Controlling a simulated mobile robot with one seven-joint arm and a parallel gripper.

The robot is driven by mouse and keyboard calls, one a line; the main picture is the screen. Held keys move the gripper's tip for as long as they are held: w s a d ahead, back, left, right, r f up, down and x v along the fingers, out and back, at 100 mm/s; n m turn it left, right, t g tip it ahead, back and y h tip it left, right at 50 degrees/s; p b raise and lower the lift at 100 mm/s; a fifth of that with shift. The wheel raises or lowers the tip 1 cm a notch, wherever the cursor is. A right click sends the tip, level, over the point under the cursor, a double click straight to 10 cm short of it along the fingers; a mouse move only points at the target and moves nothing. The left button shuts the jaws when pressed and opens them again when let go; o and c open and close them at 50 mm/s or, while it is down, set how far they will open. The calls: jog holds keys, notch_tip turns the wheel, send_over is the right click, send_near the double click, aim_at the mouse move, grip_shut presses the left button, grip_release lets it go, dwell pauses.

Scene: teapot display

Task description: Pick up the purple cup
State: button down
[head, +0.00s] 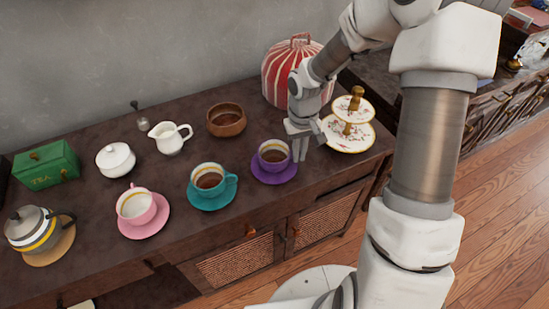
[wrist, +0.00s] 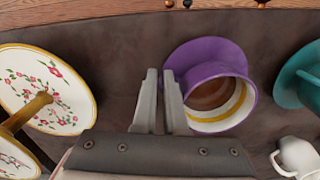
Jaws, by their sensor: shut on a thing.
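The purple cup (head: 272,165), white inside with a gold band and dark liquid in it, stands upright on its purple saucer (head: 258,178) near the counter's front edge. My gripper (head: 300,152) points down at the cup's right side. In the wrist view, the cup (wrist: 236,92) and saucer (wrist: 192,50) lie right of my gripper (wrist: 160,76), with one finger against the cup's side. The fingers are close together, shut on the cup at that side. The cup's handle is not visible, and the exact gripped part is hidden between the fingers.
A two-tier floral stand (head: 349,139) is close right of my gripper. A teal cup (head: 207,185) is to the left, and a wooden bowl (head: 226,121) and striped red cover (head: 284,75) are behind. Pink cup (head: 138,207), creamer, sugar bowl and teapot stand farther left.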

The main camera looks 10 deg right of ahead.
jog(key=shift+r, duration=0.1)
dwell(0.3)
jog(key=shift+r+p, duration=0.4)
jog(key=shift+r, duration=0.65)
jog(key=s+d+r+p, duration=0.3)
jog(key=s+d+r, duration=0.3)
jog(key=s+r, duration=0.2)
jog(key=shift+s+r+p, duration=0.3)
jog(key=shift+s+r, duration=0.05)
jog(key=shift+s, duration=0.45)
